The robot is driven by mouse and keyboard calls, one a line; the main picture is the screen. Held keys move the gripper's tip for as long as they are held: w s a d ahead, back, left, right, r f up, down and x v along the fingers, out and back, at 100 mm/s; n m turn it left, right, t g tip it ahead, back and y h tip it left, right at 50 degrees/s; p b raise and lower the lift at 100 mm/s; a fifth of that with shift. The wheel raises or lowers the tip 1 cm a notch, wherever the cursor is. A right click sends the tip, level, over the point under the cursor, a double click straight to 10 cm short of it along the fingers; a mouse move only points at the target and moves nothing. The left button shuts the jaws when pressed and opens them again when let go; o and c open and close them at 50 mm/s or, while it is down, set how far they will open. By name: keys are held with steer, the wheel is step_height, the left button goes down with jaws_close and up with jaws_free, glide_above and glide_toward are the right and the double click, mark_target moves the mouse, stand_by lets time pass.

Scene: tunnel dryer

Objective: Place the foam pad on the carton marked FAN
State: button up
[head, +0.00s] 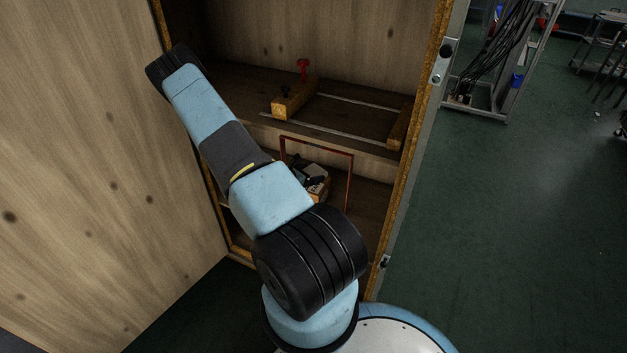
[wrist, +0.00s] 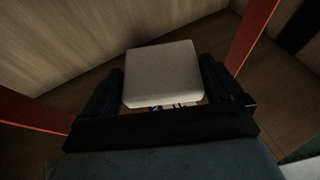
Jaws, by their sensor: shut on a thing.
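The foam pad (wrist: 160,66) is a pale, square block with rounded edges in the middle of the wrist view. My gripper (wrist: 162,80) is shut on it, with one dark finger along each side. Small blue and dark details show just below the pad's near edge, too small to make out. In the head view my arm covers much of the scene, and I cannot clearly make out my gripper. A small brown, box-like shape (head: 321,170) shows in the lower compartment among pale and dark parts. No FAN marking is readable, so I cannot tell which carton it is.
A thin red frame (head: 351,183) stands at the lower compartment's opening; its bars flank my gripper in the wrist view (wrist: 252,32). A wooden panel (head: 90,150) bounds the left; open floor lies right.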

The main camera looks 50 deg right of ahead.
mark_target(312, 175)
steer(key=shift+w+d+f, duration=0.25)
steer(key=shift+d+f, duration=0.25)
steer(key=shift+f, duration=0.25)
steer(key=shift+w+d+f, duration=0.2)
steer(key=shift+d+f, duration=0.25)
steer(key=shift+f, duration=1.6)
steer(key=o, duration=0.7)
steer(key=shift+c, duration=0.2)
steer(key=shift+a, duration=0.15)
steer(key=v, duration=1.1)
steer(key=shift+a+r, duration=0.15)
steer(key=shift+a, duration=0.25)
